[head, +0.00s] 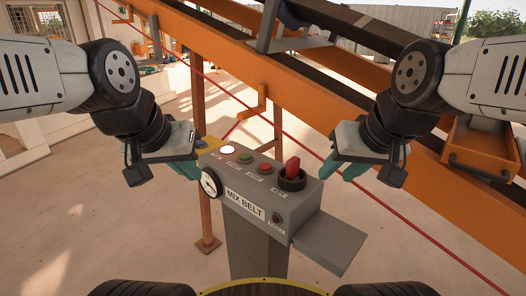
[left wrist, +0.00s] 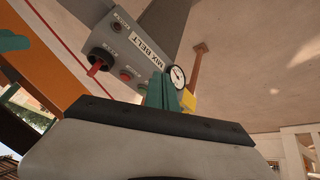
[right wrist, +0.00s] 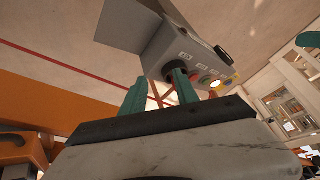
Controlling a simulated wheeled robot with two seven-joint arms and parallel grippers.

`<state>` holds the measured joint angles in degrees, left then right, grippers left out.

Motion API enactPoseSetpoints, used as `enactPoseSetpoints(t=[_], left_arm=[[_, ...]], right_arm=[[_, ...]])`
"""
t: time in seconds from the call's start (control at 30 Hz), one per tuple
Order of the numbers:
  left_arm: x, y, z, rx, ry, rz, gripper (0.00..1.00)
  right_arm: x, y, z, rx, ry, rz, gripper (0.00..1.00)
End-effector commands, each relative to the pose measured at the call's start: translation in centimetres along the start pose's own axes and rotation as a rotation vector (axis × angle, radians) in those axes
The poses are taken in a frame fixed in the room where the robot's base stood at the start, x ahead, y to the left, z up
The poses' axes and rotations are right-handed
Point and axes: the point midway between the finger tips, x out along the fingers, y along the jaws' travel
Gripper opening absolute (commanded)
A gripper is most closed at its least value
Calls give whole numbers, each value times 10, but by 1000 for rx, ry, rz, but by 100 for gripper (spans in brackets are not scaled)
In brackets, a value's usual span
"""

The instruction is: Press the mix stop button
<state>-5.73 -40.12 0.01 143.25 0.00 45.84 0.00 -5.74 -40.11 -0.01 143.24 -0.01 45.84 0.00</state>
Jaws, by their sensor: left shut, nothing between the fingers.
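A grey control box (head: 262,194) labelled MIX BELT stands on a post in the middle of the head view. Its top carries a lit white button (head: 228,150), a green button (head: 246,158), a red button (head: 265,168) and a larger red knob (head: 291,170) in a black collar. The small labels are too blurred to read surely. The red button also shows in the left wrist view (left wrist: 126,74). My left gripper (head: 189,169) is shut and empty, beside the box's left end. My right gripper (head: 344,166) is open and empty, right of the knob, apart from it.
A round dial (head: 210,182) is on the box's left end, with a yellow part (head: 208,144) behind. A grey shelf (head: 330,242) juts out at the right. Orange conveyor beams (head: 240,62) slope behind the box. The space above the buttons is clear.

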Motion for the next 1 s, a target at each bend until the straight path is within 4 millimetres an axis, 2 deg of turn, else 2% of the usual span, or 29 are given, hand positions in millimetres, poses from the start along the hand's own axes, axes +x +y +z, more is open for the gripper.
enactPoseSetpoints(t=[0.03,0.13,0.23,0.37,0.47,0.6,0.7,0.83,1.0], left_arm=[[0,0,0,0,0,0,0],[0,1,-4,3,-7,2,0],[-1,4,-18,18,-39,10,0],[0,14,-56,58,-123,26,0],[8,26,-93,102,-209,32,0],[27,48,-140,166,-332,28,0],[46,67,-168,211,-413,14,0],[71,91,-192,263,-498,-9,0],[93,113,-207,304,-566,-34,0]], right_arm=[[0,0,0,0,0,0,40],[0,0,0,0,0,0,59],[0,0,0,0,0,0,59],[0,0,0,0,0,0,59],[0,0,0,0,0,0,59],[0,0,0,0,0,0,59],[0,0,0,0,0,0,59],[0,0,0,0,0,0,59],[0,0,0,0,0,0,59]])
